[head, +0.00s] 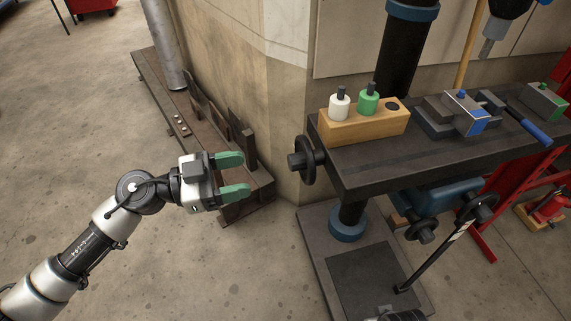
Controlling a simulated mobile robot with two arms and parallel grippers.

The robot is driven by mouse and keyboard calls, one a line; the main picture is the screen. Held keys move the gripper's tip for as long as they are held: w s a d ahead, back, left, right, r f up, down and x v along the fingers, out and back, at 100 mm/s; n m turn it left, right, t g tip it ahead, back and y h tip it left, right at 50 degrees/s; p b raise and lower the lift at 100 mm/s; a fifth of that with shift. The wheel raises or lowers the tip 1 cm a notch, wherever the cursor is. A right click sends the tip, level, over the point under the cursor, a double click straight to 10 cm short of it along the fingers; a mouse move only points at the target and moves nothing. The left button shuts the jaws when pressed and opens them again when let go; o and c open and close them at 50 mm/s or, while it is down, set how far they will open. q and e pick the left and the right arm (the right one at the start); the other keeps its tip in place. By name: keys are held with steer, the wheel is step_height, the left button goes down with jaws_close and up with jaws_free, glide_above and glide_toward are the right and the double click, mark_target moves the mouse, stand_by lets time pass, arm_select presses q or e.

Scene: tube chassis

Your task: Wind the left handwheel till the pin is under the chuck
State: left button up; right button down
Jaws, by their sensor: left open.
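The left handwheel (307,160) is a black wheel with a stub handle, on the left end of the dark machine table (365,170). My left gripper (238,175) is open and empty, to the left of the handwheel and apart from it, its green fingers pointing right. The grey chuck (488,47) hangs at the upper right above the table. A small blue-topped pin (462,94) seems to stand on the vise (458,113), below and left of the chuck in the picture. I cannot tell their exact alignment. My right gripper is not seen.
A wooden block (365,128) on the table holds a white and a green piece. A second wheel (478,208) and a black lever (430,262) are below the table. A wall corner and a rusty beam (160,95) stand behind my left gripper.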

mark_target(289, 164)
arm_select(q)
steer(key=x, duration=0.8)
steer(key=shift+w+d, duration=0.1)
steer(key=shift+d, duration=0.2)
steer(key=shift+w+d, duration=0.15)
steer(key=shift+d, duration=0.25)
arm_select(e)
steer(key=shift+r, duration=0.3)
arm_select(q)
steer(key=c, duration=0.9)
